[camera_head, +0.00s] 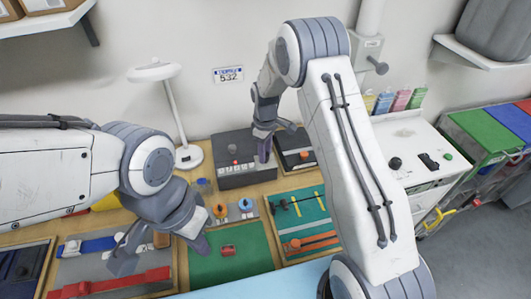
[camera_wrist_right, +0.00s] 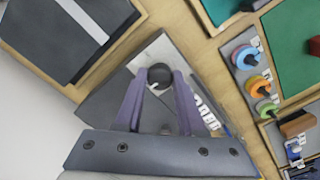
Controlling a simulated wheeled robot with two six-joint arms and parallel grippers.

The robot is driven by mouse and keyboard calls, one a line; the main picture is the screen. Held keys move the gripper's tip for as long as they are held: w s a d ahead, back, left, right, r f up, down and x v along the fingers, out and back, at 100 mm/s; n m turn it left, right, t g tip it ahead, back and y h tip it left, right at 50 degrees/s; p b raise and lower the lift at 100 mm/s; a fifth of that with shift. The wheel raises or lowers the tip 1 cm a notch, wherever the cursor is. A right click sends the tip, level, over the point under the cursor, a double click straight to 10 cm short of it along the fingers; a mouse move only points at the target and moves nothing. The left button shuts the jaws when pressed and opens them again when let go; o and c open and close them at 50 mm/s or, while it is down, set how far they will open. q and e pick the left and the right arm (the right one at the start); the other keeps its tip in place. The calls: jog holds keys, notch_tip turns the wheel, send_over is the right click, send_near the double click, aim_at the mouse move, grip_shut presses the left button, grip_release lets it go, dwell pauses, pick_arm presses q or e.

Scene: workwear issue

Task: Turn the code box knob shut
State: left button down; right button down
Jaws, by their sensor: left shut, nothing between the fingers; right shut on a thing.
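The code box is a dark grey box (camera_head: 234,181) at the back of the wooden bench, with a small red spot on top and pale marks on its front. In the right wrist view its top (camera_wrist_right: 105,104) shows around a round black knob (camera_wrist_right: 160,75). My right gripper (camera_head: 264,155) points down over the box's right part and is shut on the knob, one finger on each side. The fingers partly hide the box, and I cannot tell the knob's turn angle. My left gripper (camera_head: 198,243) is shut and empty, low over the bench's front left.
A green mat (camera_head: 240,257) with a small red item lies in front of the box. Orange and blue round pieces (camera_head: 233,211) stand between them. A white lamp (camera_head: 188,155) stands left of the box, and a dark tray (camera_head: 296,155) lies right.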

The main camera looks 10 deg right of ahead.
dwell(0.4)
jog(key=c, duration=0.5)
grip_release()
jog(key=shift+r+b, duration=1.25)
jog(key=shift+r, duration=4.05)
